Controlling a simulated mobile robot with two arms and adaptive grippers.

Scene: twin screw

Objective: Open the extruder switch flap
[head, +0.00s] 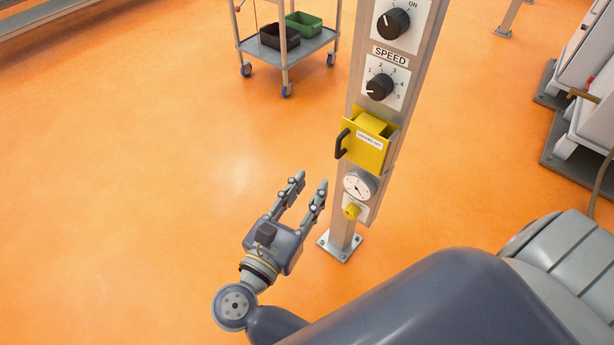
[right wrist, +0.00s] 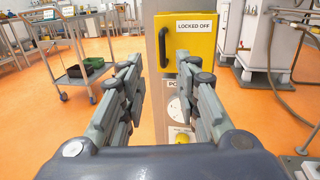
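The yellow extruder switch flap (head: 361,150) is on a grey upright post and has a black handle (head: 341,144) on its left side. It appears shut, with a white label on its front. In the right wrist view the flap (right wrist: 199,42) shows ahead and above the fingers, with its label reading "LOCKED OFF". My right gripper (head: 309,184) is open and empty, below and to the left of the flap, apart from it. In the right wrist view its two fingers (right wrist: 154,88) stand wide apart. My left gripper is not in view.
The post carries a speed knob (head: 380,87) and another knob (head: 393,22) above the flap, and a gauge (head: 358,185) and yellow button (head: 351,211) below. A trolley (head: 310,43) with bins stands behind. The floor left of the post is clear.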

